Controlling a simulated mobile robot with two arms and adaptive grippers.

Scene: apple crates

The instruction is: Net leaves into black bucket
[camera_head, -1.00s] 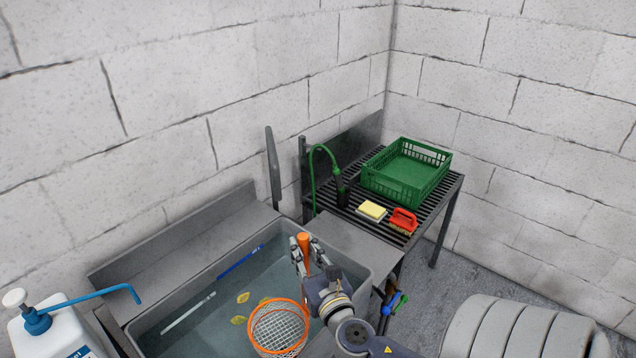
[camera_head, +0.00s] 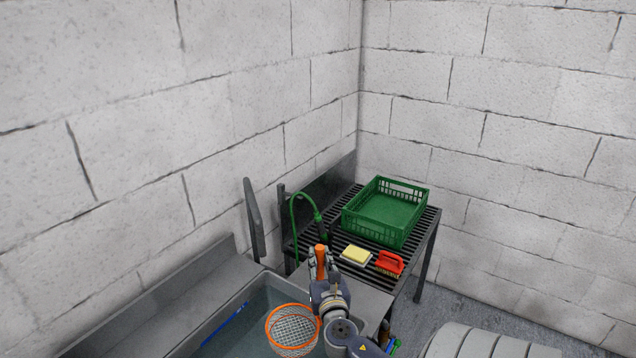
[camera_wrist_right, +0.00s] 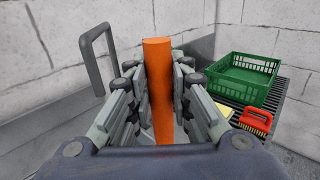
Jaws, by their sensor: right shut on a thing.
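My right gripper (camera_head: 322,264) is shut on the orange handle (camera_head: 321,258) of the net. The handle stands between the fingers in the right wrist view (camera_wrist_right: 158,90). The net's orange rim and pale mesh basket (camera_head: 293,332) hang over the sink's right part, below and left of the gripper. I cannot tell whether the mesh holds leaves. The sink (camera_head: 252,290) holds water, and no leaves show in it now. The black bucket is not in view. My left gripper is not in view.
A slatted rack (camera_head: 425,232) right of the sink bears a green crate (camera_head: 385,213), a yellow sponge (camera_head: 356,254) and a red brush (camera_head: 389,262). A green hose (camera_head: 297,215) arches beside it. A blue stick (camera_head: 226,325) lies in the sink.

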